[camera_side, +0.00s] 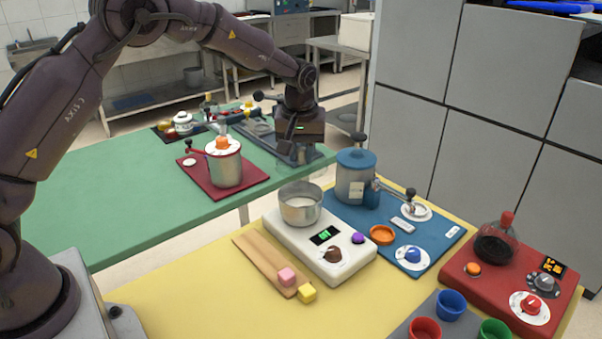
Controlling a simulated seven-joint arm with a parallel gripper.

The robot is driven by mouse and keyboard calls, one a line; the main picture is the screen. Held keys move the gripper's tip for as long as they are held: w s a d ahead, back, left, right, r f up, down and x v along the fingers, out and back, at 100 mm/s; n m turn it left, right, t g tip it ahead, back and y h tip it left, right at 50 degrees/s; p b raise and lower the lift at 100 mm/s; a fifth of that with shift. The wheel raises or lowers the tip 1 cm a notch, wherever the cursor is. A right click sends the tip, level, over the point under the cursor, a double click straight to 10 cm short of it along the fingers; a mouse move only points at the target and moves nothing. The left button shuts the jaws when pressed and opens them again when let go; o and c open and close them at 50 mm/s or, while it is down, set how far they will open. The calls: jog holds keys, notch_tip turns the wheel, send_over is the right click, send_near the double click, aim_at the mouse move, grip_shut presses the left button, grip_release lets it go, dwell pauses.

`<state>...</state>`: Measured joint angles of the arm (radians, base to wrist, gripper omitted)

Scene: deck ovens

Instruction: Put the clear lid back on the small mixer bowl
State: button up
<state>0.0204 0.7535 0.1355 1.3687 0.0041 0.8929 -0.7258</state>
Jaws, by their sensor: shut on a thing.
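The small mixer bowl (300,207) is an open steel bowl. It stands upright on a white base with a green display (325,235) and a brown knob (331,255). My gripper (300,152) points down above and behind the bowl, in the picture's middle. It is shut on a faint see-through thing, which looks like the clear lid (290,163). The lid hangs apart from the bowl, above its rim. The fingertips and the exact grip are too small and dark to make out.
A blue station with a blue-lidded pot (355,178) stands close right of the bowl. A steel pot (225,165) on a red base is on the green table (130,215). A wooden board (262,262) with pink and yellow cubes lies in front. A red station (505,290) stands right.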

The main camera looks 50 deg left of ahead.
jog(key=shift+s+f, duration=0.15)
jog(key=shift+f, duration=3)
jog(key=shift+f, duration=0.15)
jog(key=o, duration=1.4)
jog(key=shift+r, duration=3.5)
